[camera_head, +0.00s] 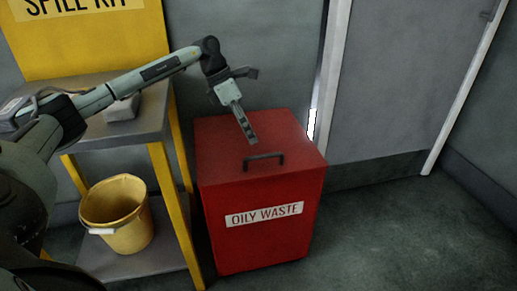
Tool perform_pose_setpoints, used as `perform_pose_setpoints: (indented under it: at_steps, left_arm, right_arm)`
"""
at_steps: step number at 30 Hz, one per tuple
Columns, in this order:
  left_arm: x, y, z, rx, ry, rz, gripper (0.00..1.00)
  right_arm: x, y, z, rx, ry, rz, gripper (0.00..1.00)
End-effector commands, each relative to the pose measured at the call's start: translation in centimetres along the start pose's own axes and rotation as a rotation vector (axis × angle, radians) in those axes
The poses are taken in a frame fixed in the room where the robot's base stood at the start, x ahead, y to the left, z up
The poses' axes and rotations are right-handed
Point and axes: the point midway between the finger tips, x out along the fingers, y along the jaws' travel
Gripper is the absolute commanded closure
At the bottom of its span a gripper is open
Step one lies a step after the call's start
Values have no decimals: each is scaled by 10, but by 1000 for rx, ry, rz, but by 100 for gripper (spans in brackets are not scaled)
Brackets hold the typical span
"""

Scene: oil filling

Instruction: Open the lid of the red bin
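The red bin (260,245) labelled "OILY WASTE" stands on the floor in the middle of the head view. Its lid (215,150) is closed and flat, with a dark bar handle (264,157) near the front edge. My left gripper (250,138) hangs over the lid, its fingers pointing down and a little to the right. The tips appear just behind the handle in the picture; I see no grip on it. The height of the tips above the lid is hard to judge. The fingers overlap from this angle, so their opening is unclear. My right gripper is not in view.
A shelf unit with yellow posts (172,210) stands close to the bin's left side. It holds a yellow bucket (125,235) below and grey items on top. A yellow spill kit panel (90,45) is behind. Floor (420,235) to the right is clear.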

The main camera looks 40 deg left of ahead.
Motion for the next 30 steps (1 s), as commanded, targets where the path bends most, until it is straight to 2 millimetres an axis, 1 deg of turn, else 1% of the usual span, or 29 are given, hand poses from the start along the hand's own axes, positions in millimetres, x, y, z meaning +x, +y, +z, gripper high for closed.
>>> perform_pose_setpoints:
  at_steps: [1, 3, 6, 10, 15, 22, 30]
  left_arm:
    - [10, -1, 0, 1, 1, -3, 68]
    - [23, -1, 0, 0, 0, -3, 68]
    - [39, -2, 0, 1, -1, -3, 68]
    - [54, -2, 1, 0, -2, -3, 68]
    - [63, -2, 2, 1, -4, -1, 68]
    - [63, -2, 2, 1, -4, -2, 68]
    - [63, -2, 2, 1, -4, -2, 100]
  right_arm:
    - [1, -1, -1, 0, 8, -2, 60]
    - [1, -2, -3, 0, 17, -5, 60]
    - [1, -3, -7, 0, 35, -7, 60]
    - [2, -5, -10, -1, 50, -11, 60]
    - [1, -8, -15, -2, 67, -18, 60]
    - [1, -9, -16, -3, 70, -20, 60]
    - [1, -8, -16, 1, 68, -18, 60]
